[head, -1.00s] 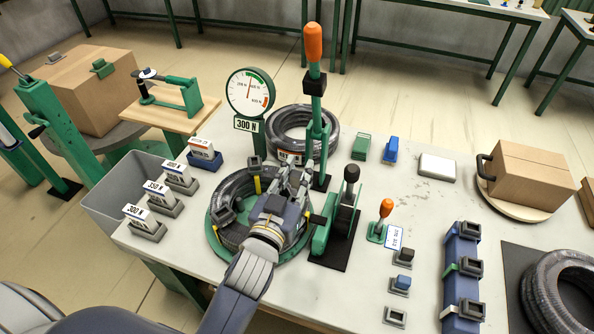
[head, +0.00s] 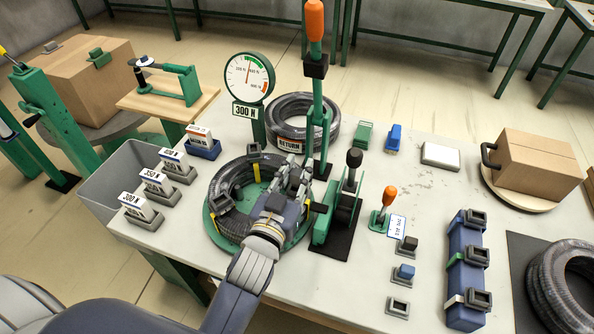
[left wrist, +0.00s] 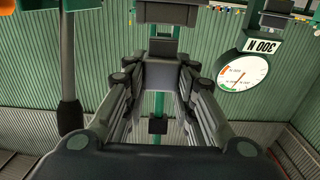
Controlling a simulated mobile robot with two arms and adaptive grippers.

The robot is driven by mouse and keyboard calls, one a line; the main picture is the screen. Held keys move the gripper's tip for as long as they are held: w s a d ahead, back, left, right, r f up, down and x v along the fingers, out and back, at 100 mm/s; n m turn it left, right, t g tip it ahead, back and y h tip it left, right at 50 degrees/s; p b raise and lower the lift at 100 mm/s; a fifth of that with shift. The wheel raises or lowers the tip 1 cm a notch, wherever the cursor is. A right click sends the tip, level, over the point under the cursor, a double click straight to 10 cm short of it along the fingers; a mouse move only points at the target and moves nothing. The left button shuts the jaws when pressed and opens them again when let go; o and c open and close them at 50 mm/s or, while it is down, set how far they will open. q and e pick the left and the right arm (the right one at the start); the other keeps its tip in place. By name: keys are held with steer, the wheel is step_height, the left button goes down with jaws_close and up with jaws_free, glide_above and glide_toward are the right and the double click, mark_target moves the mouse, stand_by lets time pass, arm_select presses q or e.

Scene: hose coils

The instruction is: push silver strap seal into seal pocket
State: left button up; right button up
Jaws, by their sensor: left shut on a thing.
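My left gripper (head: 293,168) is over the back right part of the black hose coil (head: 228,180) on its green round base, close beside the green upright lever tool (head: 318,125). Its fingers are shut on a small grey piece, which I take to be the silver strap seal (left wrist: 160,74); the fingers hide most of it in the head view. The left wrist view shows the fingers converging on this piece. I cannot tell for sure which part is the seal pocket. My right gripper is in neither view.
A dial gauge (head: 249,77) with a 300 N sign stands behind the coil. A black-handled green lever (head: 345,200) stands close to the gripper's right. A second coil (head: 304,120) lies behind. Small seal holders (head: 398,308) and a blue rack (head: 465,270) stand at right.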

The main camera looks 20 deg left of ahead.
mark_target(296, 184)
arm_select(q)
steer(key=shift+f+b, duration=0.5)
steer(key=shift+f, duration=0.4)
steer(key=shift+f, duration=0.6)
steer(key=o, duration=0.9)
steer(key=shift+o, duration=0.2)
steer(key=shift+o, duration=0.4)
steer(key=shift+r, duration=0.15)
steer(key=shift+s, duration=0.15)
steer(key=shift+s+a, duration=0.1)
steer(key=shift+s, duration=1.95)
